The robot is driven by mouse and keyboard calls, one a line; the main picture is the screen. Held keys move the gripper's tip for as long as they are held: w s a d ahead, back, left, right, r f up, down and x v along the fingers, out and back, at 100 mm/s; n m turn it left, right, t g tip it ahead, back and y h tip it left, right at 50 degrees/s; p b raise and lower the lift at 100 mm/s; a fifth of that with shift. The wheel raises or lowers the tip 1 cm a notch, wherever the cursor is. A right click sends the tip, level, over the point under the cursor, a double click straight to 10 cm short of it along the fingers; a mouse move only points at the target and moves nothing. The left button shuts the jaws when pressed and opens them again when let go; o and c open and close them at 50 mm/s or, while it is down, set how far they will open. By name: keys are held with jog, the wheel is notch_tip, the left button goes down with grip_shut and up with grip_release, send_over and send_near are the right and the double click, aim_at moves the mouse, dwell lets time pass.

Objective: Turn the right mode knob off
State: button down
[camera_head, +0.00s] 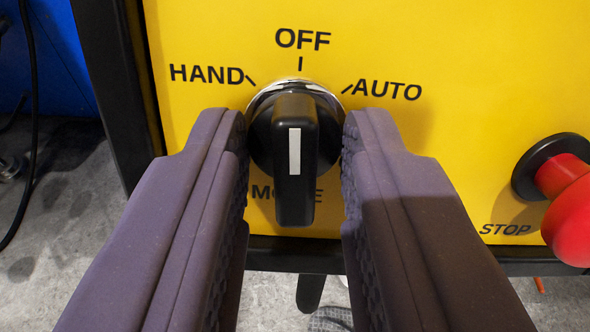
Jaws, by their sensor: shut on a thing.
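The black mode knob (296,150) sits on the yellow panel inside a shiny metal ring. Its raised handle stands upright, and its white line is vertical, pointing up at the OFF mark (301,63). The HAND label (206,74) is at its upper left and the AUTO label (384,91) at its upper right. My gripper (297,135) has one padded finger on each side of the knob and is shut on it. The fingers hide the knob's left and right edges. The handle hides part of the MODE label below.
A red STOP button (570,205) with a black collar sticks out of the panel to the right of my right finger. The panel (480,50) has a black frame along its left and lower edges. Grey floor and a black cable show at the left.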

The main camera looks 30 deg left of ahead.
jog(key=shift+m, duration=0.5)
jog(key=c, duration=1.2)
grip_release()
jog(key=p+v, duration=0.2)
jog(key=v, duration=0.6)
jog(key=shift+w, duration=0.1)
